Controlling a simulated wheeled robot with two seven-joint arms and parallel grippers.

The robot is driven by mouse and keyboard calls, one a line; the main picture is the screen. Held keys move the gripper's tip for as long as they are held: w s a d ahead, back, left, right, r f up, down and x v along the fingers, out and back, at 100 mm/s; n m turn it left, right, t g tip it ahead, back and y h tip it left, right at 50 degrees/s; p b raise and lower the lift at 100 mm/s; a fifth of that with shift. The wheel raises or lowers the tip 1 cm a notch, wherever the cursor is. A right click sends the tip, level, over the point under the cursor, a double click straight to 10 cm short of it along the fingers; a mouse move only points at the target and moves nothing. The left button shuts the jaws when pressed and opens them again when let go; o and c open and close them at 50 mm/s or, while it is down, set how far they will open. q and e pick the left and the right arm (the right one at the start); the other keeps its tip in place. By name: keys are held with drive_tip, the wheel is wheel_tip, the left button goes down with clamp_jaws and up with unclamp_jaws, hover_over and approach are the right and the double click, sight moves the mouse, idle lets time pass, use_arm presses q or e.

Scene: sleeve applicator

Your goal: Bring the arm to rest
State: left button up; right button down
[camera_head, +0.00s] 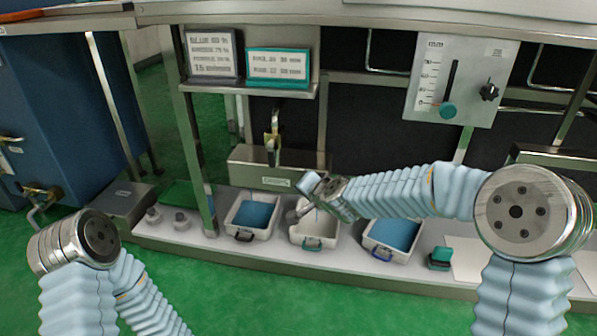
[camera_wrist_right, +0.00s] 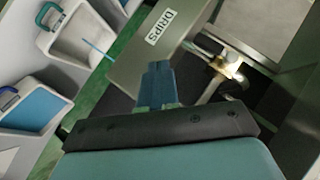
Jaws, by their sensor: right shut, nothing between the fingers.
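My right arm reaches in from the right in the head view. Its gripper (camera_head: 309,184) is over the middle tray (camera_head: 314,241), in front of the steel box with a small label (camera_head: 262,172). In the right wrist view the blue fingers of this gripper (camera_wrist_right: 158,72) are together with nothing between them. They are seen against the grey box marked DRIPS (camera_wrist_right: 150,45), close to a brass valve (camera_wrist_right: 230,66); I cannot tell whether they touch the box. My left arm shows at the lower left in the head view, but its gripper is outside the picture.
Trays with blue contents stand left (camera_head: 254,214) and right (camera_head: 393,233) of the middle one on a low shelf. A slider panel (camera_head: 463,80) hangs upper right; two signs (camera_head: 213,53) stand on a ledge. A blue cabinet (camera_head: 60,110) is at left. Green floor in front is clear.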

drive_tip(key=s+d+f+n+g, duration=0.1)
drive_tip(key=s+d+f+g, duration=0.1)
drive_tip(key=s+f, duration=0.45)
drive_tip(key=s+d+f+n+g+h, duration=0.1)
drive_tip(key=s+f+g, duration=0.15)
drive_tip(key=f, duration=0.75)
drive_tip(key=s+d+f+n+g, duration=0.1)
drive_tip(key=s+d+f, duration=0.1)
drive_tip(key=s+f, duration=0.45)
drive_tip(key=s+d+f+n+g, duration=0.1)
drive_tip(key=s+f+g, duration=0.1)
drive_tip(key=s+f, duration=0.5)
drive_tip(key=s+d+f+n+g, duration=0.1)
drive_tip(key=s+f+g, duration=0.3)
drive_tip(key=s, duration=0.6)
wheel_tip(320, 180, up, 16)
drive_tip(key=s+p, duration=0.1)
drive_tip(key=p, duration=1.5)
drive_tip(key=shift+a+f+t+y+p, duration=0.25)
drive_tip(key=shift+a+t+y+p, duration=0.1)
drive_tip(key=shift+t, duration=0.1)
